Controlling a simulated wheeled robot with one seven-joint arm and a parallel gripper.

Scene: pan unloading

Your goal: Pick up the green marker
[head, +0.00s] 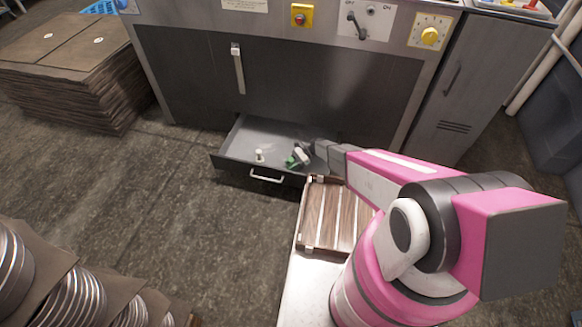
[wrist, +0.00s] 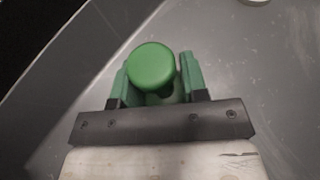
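The green marker (wrist: 152,66) shows in the wrist view as a round green end, with part of its body below it. It lies between the two green-padded fingers of my gripper (wrist: 158,82). The fingers stand apart, one on each side; whether both press on it is unclear. In the head view my gripper (head: 300,157) is low inside the open drawer (head: 233,146), toward its right part. There the marker cannot be told apart from the green fingers.
A small pale object (head: 259,156) stands in the drawer left of my gripper. The grey machine (head: 300,90) rises behind the drawer. A wooden slatted tray (head: 331,218) is close in front. Stacked brown sheets (head: 75,85) and metal pans (head: 75,300) stand at left.

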